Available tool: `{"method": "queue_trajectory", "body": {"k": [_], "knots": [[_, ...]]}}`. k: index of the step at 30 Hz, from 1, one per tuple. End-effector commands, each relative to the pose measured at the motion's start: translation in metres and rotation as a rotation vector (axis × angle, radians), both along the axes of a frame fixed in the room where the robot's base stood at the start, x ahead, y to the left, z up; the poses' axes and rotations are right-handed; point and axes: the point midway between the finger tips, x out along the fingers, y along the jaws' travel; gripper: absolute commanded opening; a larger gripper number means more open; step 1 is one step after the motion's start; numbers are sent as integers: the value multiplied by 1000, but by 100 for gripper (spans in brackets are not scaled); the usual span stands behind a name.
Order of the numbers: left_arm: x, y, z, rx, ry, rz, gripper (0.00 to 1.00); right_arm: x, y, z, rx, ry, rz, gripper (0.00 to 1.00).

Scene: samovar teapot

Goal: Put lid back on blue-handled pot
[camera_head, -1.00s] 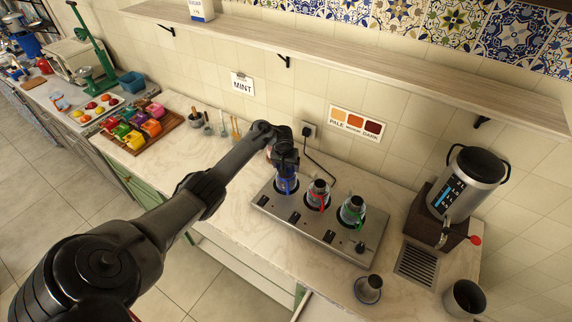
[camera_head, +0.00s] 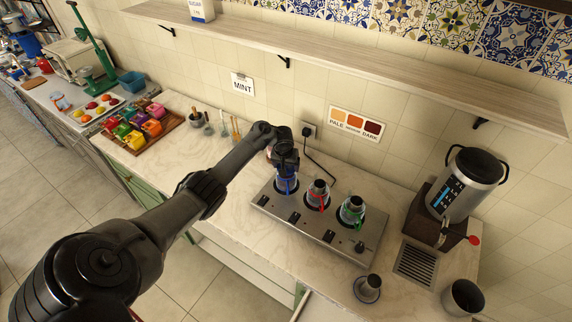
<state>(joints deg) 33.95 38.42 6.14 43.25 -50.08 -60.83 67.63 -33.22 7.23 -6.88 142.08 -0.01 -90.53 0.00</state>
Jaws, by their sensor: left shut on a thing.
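The blue-handled pot (camera_head: 287,185) stands on the left burner of the steel hob (camera_head: 283,213). My left gripper (camera_head: 285,168) is directly over this pot, pointing down. It is shut on the lid, but the fingers and pot top hide the lid, so I cannot tell whether it touches the rim. A red-handled pot (camera_head: 318,195) stands on the middle burner and a green-handled pot (camera_head: 352,210) on the right burner. My right gripper is not in view.
An urn (camera_head: 468,182) stands on a brown base at the right, beside a drain grille (camera_head: 415,264). A small metal vessel (camera_head: 368,288) and a grey cup (camera_head: 463,298) are at the front right. Colourful boxes (camera_head: 138,124) sit on a tray at the left.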

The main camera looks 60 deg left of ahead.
Motion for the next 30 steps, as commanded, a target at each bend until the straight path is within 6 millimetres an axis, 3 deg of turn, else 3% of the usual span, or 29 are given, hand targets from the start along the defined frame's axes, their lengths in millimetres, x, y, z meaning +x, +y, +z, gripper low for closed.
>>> {"method": "queue_trajectory", "body": {"k": [30], "knots": [[0, 0, -3, 0, 1, 0, 54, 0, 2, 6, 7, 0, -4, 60]]}}
